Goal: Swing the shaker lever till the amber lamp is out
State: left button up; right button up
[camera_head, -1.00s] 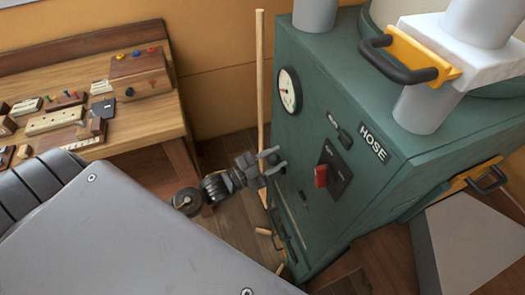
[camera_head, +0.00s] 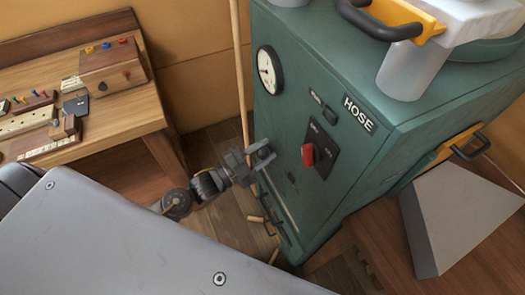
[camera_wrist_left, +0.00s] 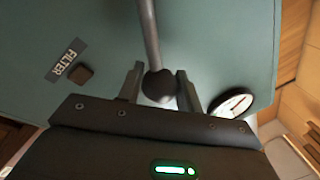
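A grey rod with a dark ball knob (camera_wrist_left: 158,86), which looks like the shaker lever, shows in the left wrist view. My left gripper (camera_wrist_left: 160,78) has a finger on each side of this knob. The gaps are too thin to tell whether the fingers press on it. In the head view my left gripper (camera_head: 264,155) is low at the left face of the green cabinet (camera_head: 345,185); the lever is hard to make out there. A small dark square (camera_wrist_left: 81,74) sits by the FILTER label (camera_wrist_left: 67,60). No lit amber lamp shows. My right gripper is out of view.
The cabinet carries a round dial (camera_head: 268,69), a red switch handle (camera_head: 308,155) and a HOSE label (camera_head: 358,113). A pale pole (camera_head: 240,70) stands behind my gripper. A wooden bench (camera_head: 125,110) with small items is at left. A grey wedge-shaped block (camera_head: 455,215) stands right.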

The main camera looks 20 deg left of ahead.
pick_arm(q)
jog(key=o, duration=0.4)
jog(key=shift+s+f, duration=0.1)
jog(key=shift+o, duration=0.2)
jog(key=b+v, duration=0.2)
jog(key=v, duration=0.8)
jog(key=shift+s+a, duration=0.2)
jog(key=shift+s, duration=0.1)
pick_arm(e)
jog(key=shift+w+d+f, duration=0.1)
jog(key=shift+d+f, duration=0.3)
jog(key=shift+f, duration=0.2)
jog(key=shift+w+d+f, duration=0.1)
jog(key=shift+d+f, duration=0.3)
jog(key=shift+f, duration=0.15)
